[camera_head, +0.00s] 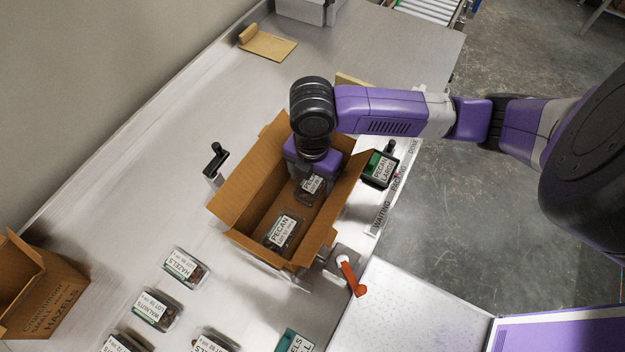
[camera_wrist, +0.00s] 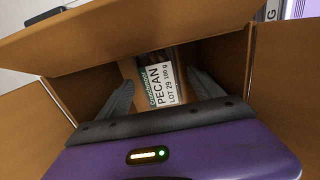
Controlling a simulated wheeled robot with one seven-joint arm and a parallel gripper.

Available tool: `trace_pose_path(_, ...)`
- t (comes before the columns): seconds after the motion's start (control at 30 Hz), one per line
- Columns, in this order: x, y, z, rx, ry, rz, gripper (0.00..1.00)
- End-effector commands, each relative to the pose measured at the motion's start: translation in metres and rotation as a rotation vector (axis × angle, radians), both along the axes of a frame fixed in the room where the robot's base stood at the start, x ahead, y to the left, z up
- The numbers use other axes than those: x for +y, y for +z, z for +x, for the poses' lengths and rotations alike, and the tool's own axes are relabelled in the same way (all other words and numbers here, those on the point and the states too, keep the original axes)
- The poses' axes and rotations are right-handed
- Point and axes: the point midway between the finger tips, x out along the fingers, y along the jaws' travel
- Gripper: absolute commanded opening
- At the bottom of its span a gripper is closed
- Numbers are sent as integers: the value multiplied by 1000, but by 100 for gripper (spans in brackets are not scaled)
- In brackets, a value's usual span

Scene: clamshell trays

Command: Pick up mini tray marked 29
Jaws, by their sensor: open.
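A cardboard box (camera_head: 243,197) stands open on the steel table. Inside it, a mini tray labelled PECAN (camera_head: 281,232) lies at the near end, and a second labelled tray (camera_head: 313,184) shows partly under my gripper (camera_head: 308,178). In the wrist view my gripper (camera_wrist: 160,92) is open, its two dark fingers spread. Between and beyond them a clear tray marked PECAN LOT 29 100 g (camera_wrist: 160,82) is visible. Its lower part is hidden by my gripper body. I cannot tell whether the fingers touch it, nor which of the two trays it is.
Several HAZELS and WALNUTS trays, such as one HAZELS tray (camera_head: 185,268), lie at lower left. Another box (camera_head: 45,290) stands at far left. The box flaps rise close around my gripper.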

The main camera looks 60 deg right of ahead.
Motion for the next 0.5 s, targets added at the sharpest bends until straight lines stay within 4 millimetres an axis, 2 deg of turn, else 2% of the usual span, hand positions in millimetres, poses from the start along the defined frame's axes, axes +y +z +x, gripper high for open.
trace_pose_path(0.1, 0, -9, 0, 2, 1, 0, 76)
trace_pose_path(0.33, 0, -11, 0, 0, 1, -1, 76)
trace_pose_path(0.37, 0, -11, 0, 0, 1, -1, 74)
trace_pose_path(0.5, 0, -11, 0, 0, 1, -1, 47)
